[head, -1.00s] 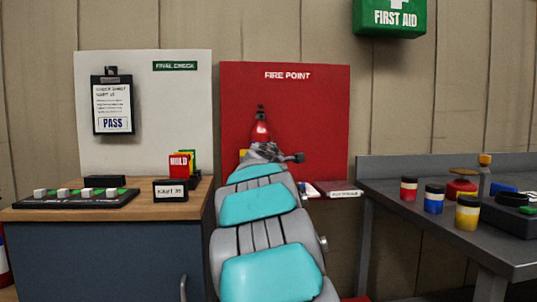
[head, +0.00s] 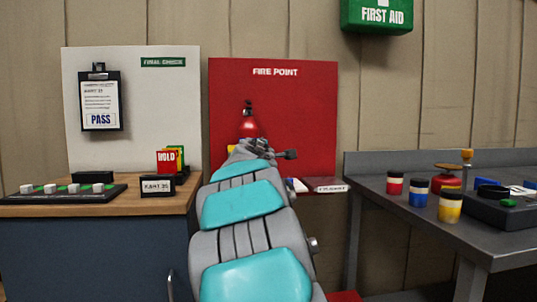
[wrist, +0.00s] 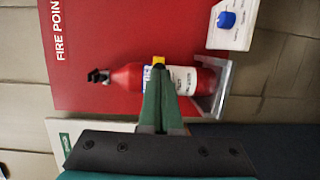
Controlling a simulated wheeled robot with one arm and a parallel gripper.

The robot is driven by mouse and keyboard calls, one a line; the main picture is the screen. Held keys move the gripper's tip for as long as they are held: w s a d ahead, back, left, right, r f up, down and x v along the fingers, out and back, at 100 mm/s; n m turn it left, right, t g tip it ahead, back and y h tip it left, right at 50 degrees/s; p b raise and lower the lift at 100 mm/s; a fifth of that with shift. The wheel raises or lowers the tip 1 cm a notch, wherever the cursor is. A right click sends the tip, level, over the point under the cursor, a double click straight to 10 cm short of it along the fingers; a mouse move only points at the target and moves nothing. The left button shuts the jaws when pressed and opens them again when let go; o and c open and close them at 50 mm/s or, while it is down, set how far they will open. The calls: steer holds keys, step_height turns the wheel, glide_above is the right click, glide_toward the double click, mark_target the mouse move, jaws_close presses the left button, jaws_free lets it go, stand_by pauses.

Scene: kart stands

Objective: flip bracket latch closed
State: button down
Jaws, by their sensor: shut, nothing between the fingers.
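The red fire extinguisher (head: 248,124) stands in front of the red fire point board (head: 312,115). In the turned wrist view the extinguisher (wrist: 125,77) lies across the middle, its base in a grey bracket (wrist: 224,92). The yellow latch (wrist: 158,60) shows at the tips of my gripper. A bit of yellow (head: 231,149) also shows beside my gripper in the head view. My gripper (wrist: 158,70) is shut and empty, its fingers in front of the extinguisher. Whether the fingertips touch the latch, and the latch's exact angle, I cannot tell.
A white card with a blue knob (wrist: 228,19) is beside the bracket in the wrist view. The final check bench (head: 100,209) stands left, with a red HOLD sign (head: 167,161). A grey table (head: 415,217) with several paint pots stands right.

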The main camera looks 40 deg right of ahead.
steer(key=s+d+v, duration=0.1)
steer(key=v, duration=0.8)
steer(key=shift+s+b, duration=0.2)
steer(key=shift+b, duration=0.2)
